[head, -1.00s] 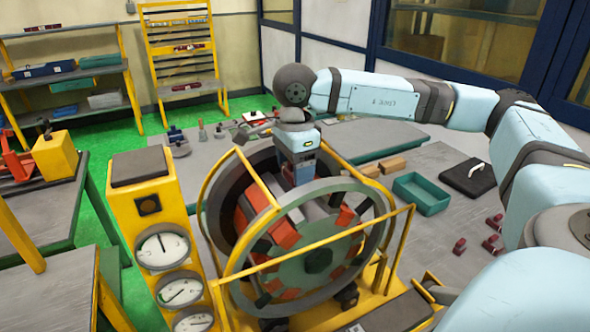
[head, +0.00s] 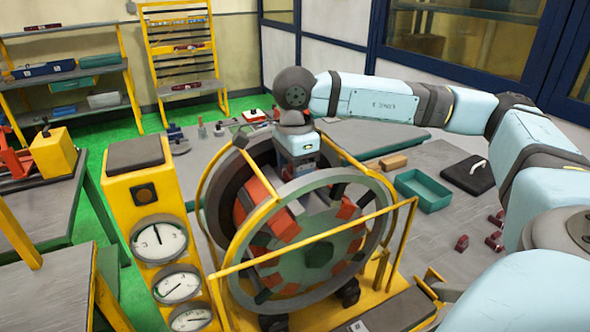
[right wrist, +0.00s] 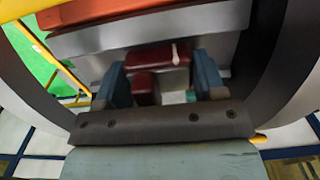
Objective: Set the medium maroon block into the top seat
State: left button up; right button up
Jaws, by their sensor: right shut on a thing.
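The yellow-framed stator (head: 318,253) stands at the centre of the head view, with orange and green-grey segments around its hub inside large grey rings. My right gripper (head: 302,172) reaches down into the top of it; its fingertips are hidden in the head view. In the right wrist view my right gripper (right wrist: 162,80) is shut on a maroon block (right wrist: 152,56) with a small pale mark. A second maroon face (right wrist: 142,84) shows just below it; I cannot tell whether it is part of the same block. The top seat is not clearly visible. My left gripper is out of view.
A yellow gauge cabinet (head: 137,184) stands left of the stator, and yellow rails cross in front. On the grey table to the right are a green tray (head: 424,190), a black case (head: 468,174), a tan block (head: 393,162) and several small maroon blocks (head: 462,243).

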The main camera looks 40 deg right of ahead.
jog(key=shift+f, duration=0.1)
dwell(0.3)
jog(key=shift+f+b, duration=0.15)
jog(key=shift+b, duration=0.25)
jog(key=o, duration=1.3)
jog(key=shift+o, duration=0.2)
notch_tip(320, 180, up, 14)
jog(key=b, duration=0.1)
